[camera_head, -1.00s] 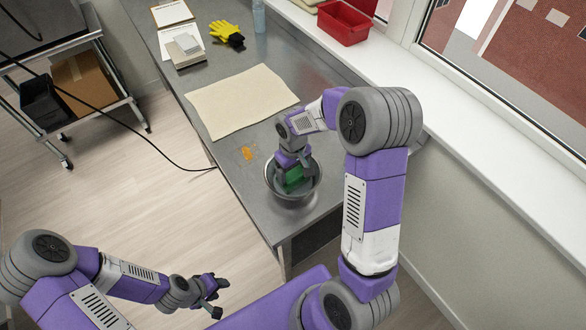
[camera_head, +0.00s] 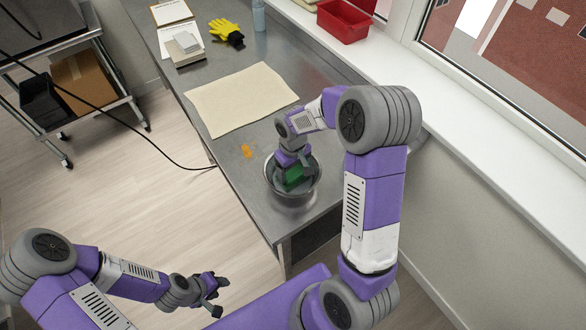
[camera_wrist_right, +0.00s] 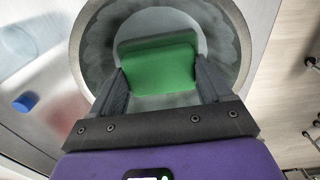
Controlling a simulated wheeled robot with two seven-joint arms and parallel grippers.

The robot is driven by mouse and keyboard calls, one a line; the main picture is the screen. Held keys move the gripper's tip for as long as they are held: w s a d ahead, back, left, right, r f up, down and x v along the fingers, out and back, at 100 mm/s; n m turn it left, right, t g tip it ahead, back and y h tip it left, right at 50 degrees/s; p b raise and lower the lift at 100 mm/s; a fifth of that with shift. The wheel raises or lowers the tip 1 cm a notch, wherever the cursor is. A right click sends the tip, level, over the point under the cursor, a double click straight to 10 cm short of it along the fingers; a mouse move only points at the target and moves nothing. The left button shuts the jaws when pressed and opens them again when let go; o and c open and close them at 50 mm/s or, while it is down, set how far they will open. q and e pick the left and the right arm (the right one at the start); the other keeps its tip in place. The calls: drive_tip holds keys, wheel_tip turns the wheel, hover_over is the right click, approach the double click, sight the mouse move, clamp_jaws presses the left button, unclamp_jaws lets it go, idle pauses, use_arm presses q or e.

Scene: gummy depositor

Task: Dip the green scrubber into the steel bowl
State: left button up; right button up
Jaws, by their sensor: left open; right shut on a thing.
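The steel bowl (camera_head: 312,195) stands on the metal table near its front corner; its rim also shows in the right wrist view (camera_wrist_right: 88,60). My right gripper (camera_head: 294,172) points down into the bowl's opening. It is shut on the green scrubber (camera_head: 294,178), which fills the space between the fingers in the right wrist view (camera_wrist_right: 158,66). The scrubber is inside the bowl's outline; whether it touches the bottom or any liquid I cannot tell. My left gripper (camera_head: 217,294) is open and empty, over the floor off the table's front.
Yellow gloves (camera_head: 227,33), a clipboard (camera_head: 172,14) and a bottle (camera_head: 259,16) are farther back. A red bin (camera_head: 343,22) sits on the windowsill.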

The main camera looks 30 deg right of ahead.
drive_tip(key=shift+s+f, duration=0.1)
drive_tip(key=shift+f, duration=0.05)
drive_tip(key=shift+r+p, duration=0.55)
drive_tip(key=shift+p, duration=0.05)
wheel_tip(320, 180, up, 8)
drive_tip(key=p, duration=0.5)
drive_tip(key=shift+s+f, duration=0.1)
drive_tip(key=shift+f, duration=0.05)
wheel_tip(320, 180, up, 5)
drive_tip(key=p, duration=0.4)
